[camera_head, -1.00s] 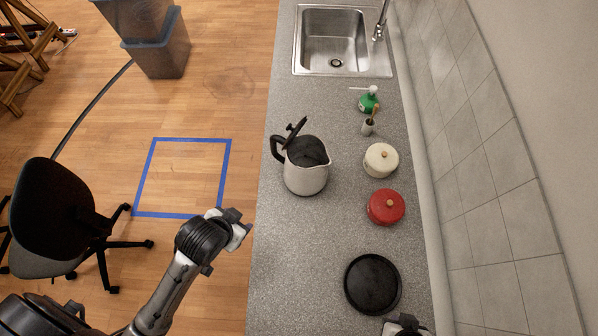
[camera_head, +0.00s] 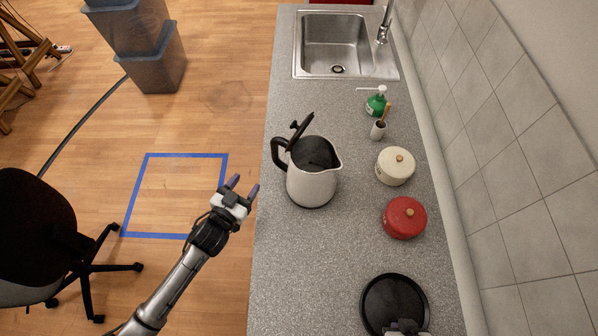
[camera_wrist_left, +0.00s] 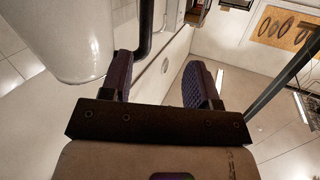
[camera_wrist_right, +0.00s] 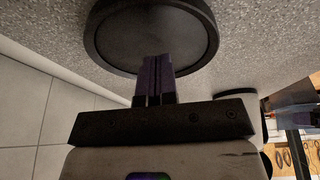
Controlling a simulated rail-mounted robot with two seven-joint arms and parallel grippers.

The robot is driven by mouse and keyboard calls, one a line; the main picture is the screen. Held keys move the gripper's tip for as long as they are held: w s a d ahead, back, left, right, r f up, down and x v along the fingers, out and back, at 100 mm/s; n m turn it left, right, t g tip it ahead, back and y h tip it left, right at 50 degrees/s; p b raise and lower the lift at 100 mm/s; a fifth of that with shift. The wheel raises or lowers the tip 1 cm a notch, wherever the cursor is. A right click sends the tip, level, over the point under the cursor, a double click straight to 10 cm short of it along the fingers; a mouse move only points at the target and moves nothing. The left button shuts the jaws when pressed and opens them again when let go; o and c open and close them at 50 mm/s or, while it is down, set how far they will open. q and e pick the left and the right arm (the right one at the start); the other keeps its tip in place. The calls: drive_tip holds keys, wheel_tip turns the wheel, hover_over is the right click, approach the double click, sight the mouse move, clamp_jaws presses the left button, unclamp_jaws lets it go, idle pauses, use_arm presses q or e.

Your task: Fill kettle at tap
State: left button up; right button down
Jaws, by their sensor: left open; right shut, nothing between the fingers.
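A white kettle (camera_head: 312,186) with a black handle on its left stands upright on the counter, its black lid (camera_head: 299,130) swung open. In the left wrist view the kettle's pale body (camera_wrist_left: 68,35) fills the upper left. The tap (camera_head: 384,24) stands at the right of the steel sink (camera_head: 337,44) at the far end. My left gripper (camera_head: 242,187) is open and empty, left of the kettle and apart from it, at the counter's left edge. My right gripper (camera_wrist_right: 155,62) is shut and empty, close to the black round base (camera_head: 365,306); its arm barely shows in the head view.
A red pot (camera_head: 404,218), a cream pot (camera_head: 395,168), a small cup with a brush (camera_head: 378,131) and a green soap bottle (camera_head: 376,106) line the tiled wall. The counter between kettle and sink is clear. An office chair (camera_head: 40,225) stands on the floor at left.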

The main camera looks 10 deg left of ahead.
sight(273, 150)
use_arm(q)
drive_tip(key=shift+n+t+h, duration=0.4)
drive_tip(key=shift+t+h, duration=0.2)
drive_tip(key=shift+h, duration=0.2)
drive_tip(key=x, duration=0.4)
drive_tip(key=d+r+x, duration=0.1)
drive_tip(key=x, duration=0.4)
drive_tip(key=r+x, duration=0.1)
drive_tip(key=x, duration=0.4)
drive_tip(key=shift+s+d+p, duration=0.15)
drive_tip(key=shift+s+p, duration=0.05)
drive_tip(key=shift+p, duration=0.15)
drive_tip(key=shift+c, duration=0.3)
clamp_jaws()
drive_tip(key=shift+r, duration=0.1)
